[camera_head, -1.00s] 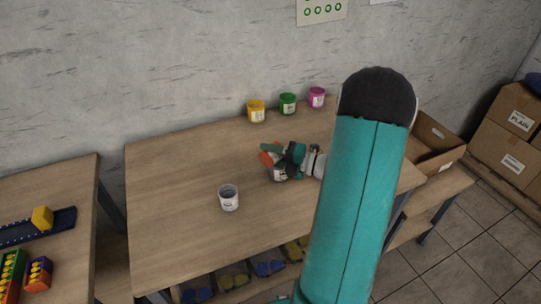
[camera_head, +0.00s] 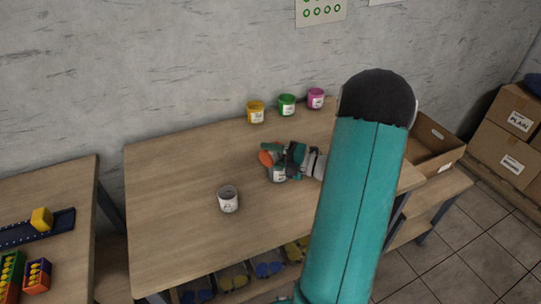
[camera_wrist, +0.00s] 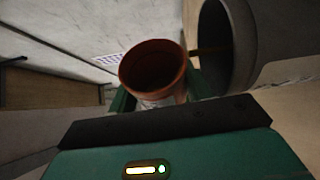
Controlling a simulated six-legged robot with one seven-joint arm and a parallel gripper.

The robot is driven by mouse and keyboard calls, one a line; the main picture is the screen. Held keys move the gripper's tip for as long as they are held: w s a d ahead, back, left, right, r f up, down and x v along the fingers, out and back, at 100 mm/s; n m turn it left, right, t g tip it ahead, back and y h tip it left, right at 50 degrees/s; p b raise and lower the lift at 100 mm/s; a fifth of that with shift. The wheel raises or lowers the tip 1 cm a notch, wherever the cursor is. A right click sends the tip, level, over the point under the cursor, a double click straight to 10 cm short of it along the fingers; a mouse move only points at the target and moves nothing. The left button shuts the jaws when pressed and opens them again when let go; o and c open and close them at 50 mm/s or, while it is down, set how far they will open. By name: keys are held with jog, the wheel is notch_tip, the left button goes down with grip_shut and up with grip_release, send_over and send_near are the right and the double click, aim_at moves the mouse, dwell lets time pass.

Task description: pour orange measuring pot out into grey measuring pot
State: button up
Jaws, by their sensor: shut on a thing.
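The orange measuring pot (camera_head: 266,157) is tilted on its side above the table. My gripper (camera_head: 290,158) is shut on it. In the wrist view the orange pot (camera_wrist: 152,72) shows its rim and dark inside, with a white label, between green fingers. The grey measuring pot (camera_head: 279,174) appears to stand upright just below, partly hidden by the gripper. Its large grey rim (camera_wrist: 228,88) fills the right of the wrist view. A thin brownish streak runs from the orange pot's rim across the grey pot's mouth. The contents of the grey pot cannot be made out.
A pale pot (camera_head: 228,200) with a dark inside stands front left. Yellow (camera_head: 255,113), green (camera_head: 287,105) and pink (camera_head: 316,99) pots stand along the back edge. The left part of the table (camera_head: 170,190) is clear. A cardboard box (camera_head: 435,145) is at right.

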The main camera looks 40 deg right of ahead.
jog(key=shift+d+r+m+t+y, duration=0.1)
jog(key=shift+d+r+m+t, duration=0.15)
jog(key=shift+m, duration=0.55)
jog(key=shift+d+r+m+t+y, duration=0.1)
jog(key=shift+d+r+m+t, duration=0.2)
jog(key=shift+m, duration=0.5)
jog(key=shift+d+r+m+t+y, duration=0.1)
jog(key=shift+d+m+t, duration=0.2)
jog(key=shift+m, duration=0.5)
dwell(1.8)
jog(key=shift+a, duration=0.15)
dwell(2.1)
jog(key=shift+a+f+n+g, duration=0.2)
jog(key=shift+a+n+g, duration=0.2)
jog(key=shift+n, duration=0.6)
jog(key=shift+f+n, duration=0.1)
jog(key=shift+n, duration=0.2)
jog(key=shift+a+f+n+g+h, duration=0.2)
jog(key=shift+f+n+g, duration=0.15)
jog(key=shift+n, duration=0.45)
jog(key=shift+a+f+n+g+h, duration=0.2)
jog(key=shift+n+g, duration=0.1)
jog(key=shift+n, duration=0.5)
jog(key=shift+a+r+n+g+h, duration=0.25)
jog(key=shift+n+g+h, duration=0.15)
jog(key=shift+n, duration=0.6)
jog(key=shift+f+n, duration=0.1)
jog(key=shift+n, duration=0.3)
